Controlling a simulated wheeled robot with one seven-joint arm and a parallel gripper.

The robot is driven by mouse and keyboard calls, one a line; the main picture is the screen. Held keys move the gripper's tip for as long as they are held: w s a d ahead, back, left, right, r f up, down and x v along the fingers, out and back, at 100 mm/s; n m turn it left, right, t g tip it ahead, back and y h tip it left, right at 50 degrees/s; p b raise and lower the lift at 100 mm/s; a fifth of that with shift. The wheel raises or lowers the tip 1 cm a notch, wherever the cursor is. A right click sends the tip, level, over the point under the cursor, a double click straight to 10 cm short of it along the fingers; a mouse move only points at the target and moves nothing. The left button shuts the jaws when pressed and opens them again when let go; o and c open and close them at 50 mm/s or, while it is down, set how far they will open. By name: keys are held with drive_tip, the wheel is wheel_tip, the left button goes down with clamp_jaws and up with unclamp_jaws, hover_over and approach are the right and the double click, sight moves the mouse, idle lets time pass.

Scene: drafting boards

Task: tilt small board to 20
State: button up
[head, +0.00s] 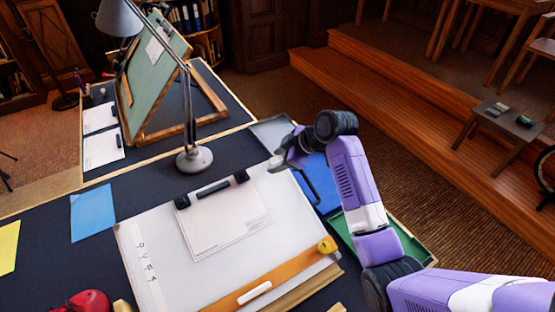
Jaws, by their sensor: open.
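A pale drawing board (165,285) lies nearly flat on the near dark desk, with a white sheet (228,224) held by black clips. A wooden strip with a white bar on it and a yellow piece (326,245) run along its near edge. A green board (157,75) stands steeply tilted on a wooden frame at the back. I cannot tell which is the small board. My gripper (281,160) is open at the near board's far right corner, close to a small pale knob-like part; contact cannot be told. No angle scale is readable.
A grey desk lamp (194,158) stands just behind the near board. Grey, blue (318,185) and green (392,248) trays lie right of it, partly behind my arm. Blue (92,212) and yellow paper lie left. A red object (82,303) is at the front left.

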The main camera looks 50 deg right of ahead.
drive_tip(key=v, duration=0.7)
drive_tip(key=shift+s+r+b, duration=0.2)
drive_tip(key=shift+r+b, duration=0.05)
drive_tip(key=shift+b, duration=0.15)
drive_tip(key=w+d+r+m+t+h, duration=0.3)
drive_tip(key=w+d+r+m+t, duration=0.1)
drive_tip(key=d+r, duration=0.15)
drive_tip(key=s+a+f+m+t+y, duration=0.1)
drive_tip(key=s+a+f, duration=0.1)
drive_tip(key=s+a, duration=1.3)
drive_tip(key=s+a+f+m+t, duration=0.1)
drive_tip(key=s+a+f+t, duration=0.1)
drive_tip(key=s+a, duration=1.3)
drive_tip(key=s+f, duration=0.1)
drive_tip(key=s, duration=0.5)
drive_tip(key=shift+s+a+y, duration=0.25)
drive_tip(key=shift+a+y, duration=0.1)
drive_tip(key=shift+y, duration=0.05)
drive_tip(key=shift+f, duration=0.1)
